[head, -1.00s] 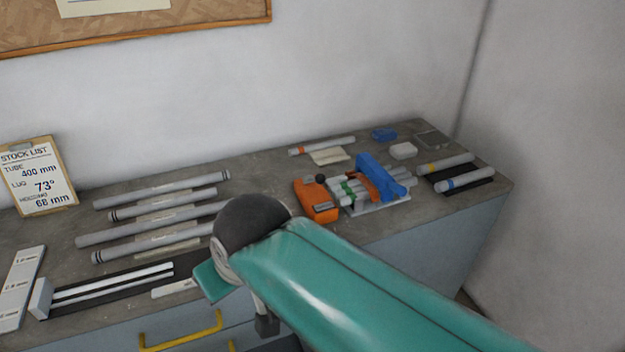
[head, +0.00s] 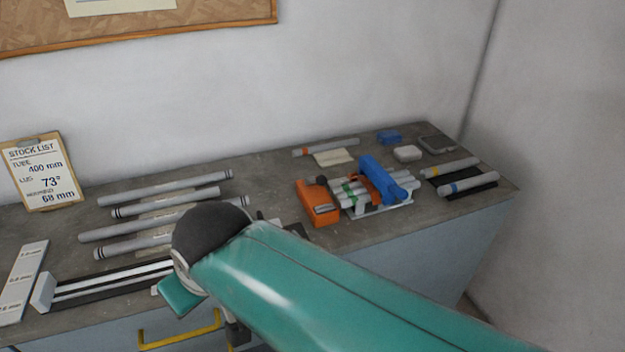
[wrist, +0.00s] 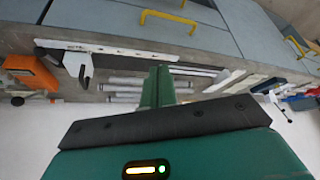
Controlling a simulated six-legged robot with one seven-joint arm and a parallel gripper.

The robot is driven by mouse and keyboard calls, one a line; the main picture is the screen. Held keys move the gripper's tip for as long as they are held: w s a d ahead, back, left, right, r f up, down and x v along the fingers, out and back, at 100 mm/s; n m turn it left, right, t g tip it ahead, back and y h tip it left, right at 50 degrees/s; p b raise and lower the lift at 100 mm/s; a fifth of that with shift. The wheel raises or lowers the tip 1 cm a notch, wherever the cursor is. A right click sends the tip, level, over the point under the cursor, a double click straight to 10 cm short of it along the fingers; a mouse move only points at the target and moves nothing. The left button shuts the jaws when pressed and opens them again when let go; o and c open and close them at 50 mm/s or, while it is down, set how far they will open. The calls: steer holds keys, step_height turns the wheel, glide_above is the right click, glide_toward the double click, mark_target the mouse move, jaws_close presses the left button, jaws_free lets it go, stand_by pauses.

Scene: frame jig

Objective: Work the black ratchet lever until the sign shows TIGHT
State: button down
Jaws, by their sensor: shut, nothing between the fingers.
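The orange block (head: 318,203) sits on the bench at the right of centre, and a small black knob (head: 321,181) shows at its back edge. I cannot tell if this knob is the black ratchet lever. Beside it are grey tubes with green bands (head: 349,190) and a blue clamp (head: 380,178). No sign reading TIGHT can be made out. In the wrist view, my gripper (wrist: 158,86) has its green fingers together and empty, apart from everything. An orange thing (wrist: 30,68) shows at the wrist view's left edge.
Several long grey tubes (head: 165,188) lie on the bench left of the block. A stock list clipboard (head: 40,172) stands at the left. Two banded tubes (head: 468,183) lie on a dark mat at the right. Yellow handles (head: 180,338) stick out at the bench front.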

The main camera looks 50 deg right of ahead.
steer(key=w+d+r+m+g+h, duration=0.1)
steer(key=w+d+r+m+g, duration=0.15)
steer(key=w+d+m, duration=0.4)
steer(key=w+d+r+m+g+h, duration=0.1)
steer(key=w+d+r+g, duration=0.2)
steer(key=d, duration=0.7)
steer(key=s+d+f+m+y, duration=0.1)
steer(key=d+m, duration=0.7)
steer(key=d, duration=1.6)
steer(key=shift+s+d+f+y, duration=0.2)
steer(key=shift+f+y, duration=0.25)
steer(key=shift+y, duration=0.65)
steer(key=shift+f, duration=0.1)
